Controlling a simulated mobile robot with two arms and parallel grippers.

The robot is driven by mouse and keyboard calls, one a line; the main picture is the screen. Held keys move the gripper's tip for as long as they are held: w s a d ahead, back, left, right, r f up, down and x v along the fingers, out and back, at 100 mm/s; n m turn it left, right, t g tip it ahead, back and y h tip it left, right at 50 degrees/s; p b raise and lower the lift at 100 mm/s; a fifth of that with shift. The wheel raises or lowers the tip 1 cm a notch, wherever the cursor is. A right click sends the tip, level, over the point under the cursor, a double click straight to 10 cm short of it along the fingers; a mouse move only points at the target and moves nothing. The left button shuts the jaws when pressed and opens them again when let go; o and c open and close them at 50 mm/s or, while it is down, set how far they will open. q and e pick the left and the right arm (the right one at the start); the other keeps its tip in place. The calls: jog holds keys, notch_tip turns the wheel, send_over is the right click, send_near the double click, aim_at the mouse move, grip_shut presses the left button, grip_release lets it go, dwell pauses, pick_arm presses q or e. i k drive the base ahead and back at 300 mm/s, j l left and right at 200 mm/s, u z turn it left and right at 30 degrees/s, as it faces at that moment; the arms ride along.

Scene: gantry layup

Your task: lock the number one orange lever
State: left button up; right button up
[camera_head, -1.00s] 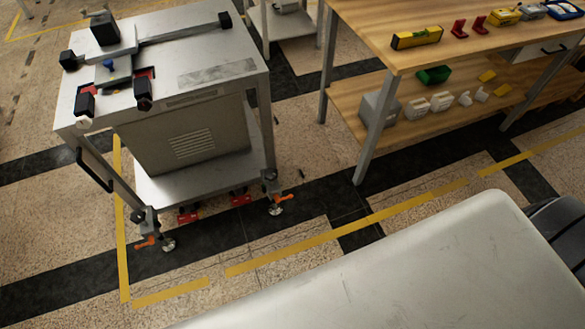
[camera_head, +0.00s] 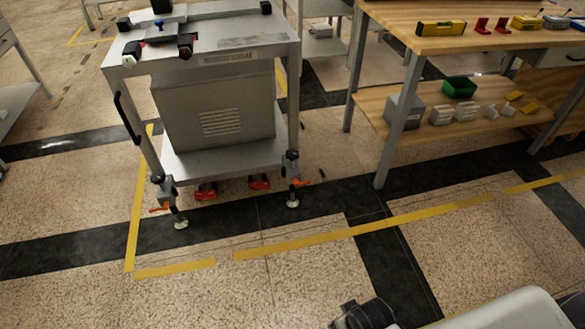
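A metal cart (camera_head: 225,158) stands on the floor at the upper left. Two orange levers show at the feet of its front legs: one at the left foot (camera_head: 160,208) and one at the right foot (camera_head: 301,182). I cannot read any number on either lever. Each is beside a round levelling foot on the floor.
Red parts (camera_head: 206,191) sit under the cart between its front legs. A wooden workbench (camera_head: 440,43) with tools and a loaded lower shelf stands to the right. Yellow tape (camera_head: 292,245) marks the floor before the cart. The floor in front is clear.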

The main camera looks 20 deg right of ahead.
aim_at(158, 210)
jog(key=i+j+u, duration=0.25)
jog(key=i+j, duration=0.2)
jog(key=i+j+u, duration=0.2)
jog(key=i, duration=0.45)
jog(key=j, duration=0.1)
